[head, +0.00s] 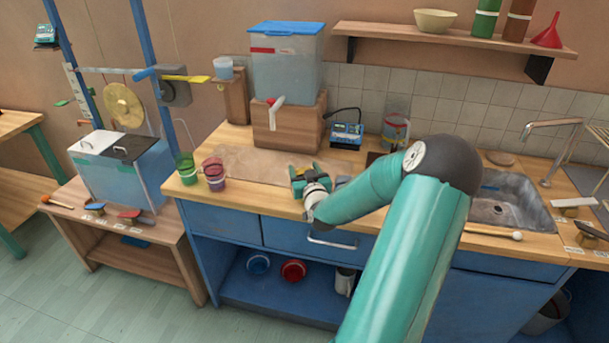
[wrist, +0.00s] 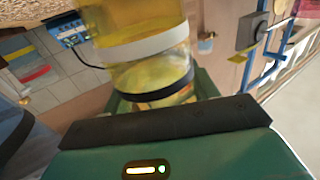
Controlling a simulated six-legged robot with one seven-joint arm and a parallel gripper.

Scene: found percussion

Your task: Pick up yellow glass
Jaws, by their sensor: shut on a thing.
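The yellow glass (wrist: 145,72) fills the upper middle of the wrist view. It is see-through yellow with a white band and a black band around it. My gripper (head: 300,180) is over the front part of the wooden counter in the head view. Its jaws are shut on the yellow glass, with a green finger behind the glass in the wrist view. In the head view the gripper and wrist hide the glass. I cannot tell whether the glass touches the counter.
A green glass (head: 186,167) and reddish glasses (head: 214,178) stand at the counter's left end. Behind my gripper are a wooden block (head: 285,128) bearing a clear blue-lidded tank (head: 287,65), and a blue device (head: 346,135). A sink (head: 505,212) is at right.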

